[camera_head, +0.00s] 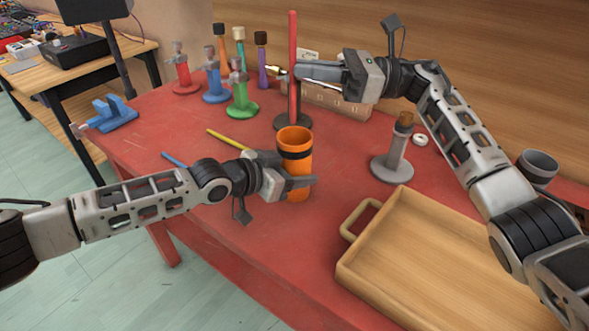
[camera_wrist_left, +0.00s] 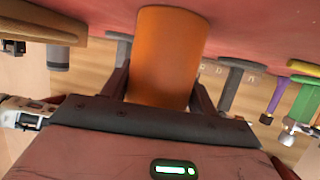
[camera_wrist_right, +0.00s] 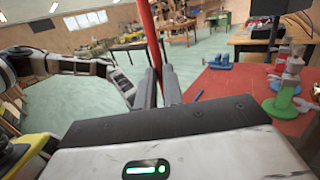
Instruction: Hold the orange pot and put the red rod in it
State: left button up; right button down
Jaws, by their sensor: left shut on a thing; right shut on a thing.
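The orange pot (camera_head: 295,143) stands upright on the red table, with a dark band near its rim. My left gripper (camera_head: 297,184) is shut around its lower part; the pot also fills the gap between the fingers in the left wrist view (camera_wrist_left: 170,55). The red rod (camera_head: 293,50) is upright behind the pot in the head view. My right gripper (camera_head: 305,72) is shut on the rod, which also shows between the fingers in the right wrist view (camera_wrist_right: 150,40). The rod's lower end appears just at a dark round stand (camera_head: 292,121); I cannot tell whether it is touching.
Red, blue and green stands (camera_head: 240,95) are at the back left. A grey stand (camera_head: 392,165) with a cork-coloured top is right of the pot. A wooden tray (camera_head: 365,262) lies at the front right. A yellow stick (camera_head: 229,139) lies left of the pot.

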notch_tip(320, 180, down, 7)
dwell(0.8)
jog(key=c, duration=1.9)
grip_release()
jog(key=o, duration=0.6)
pick_arm(q)
jog(key=shift+f, duration=0.1)
pick_arm(e)
jog(key=d, duration=0.8)
jog(key=d+f, duration=0.1)
jog(key=d, duration=0.3)
jog(key=shift+w+f, duration=0.1)
jog(key=shift+w, duration=0.05)
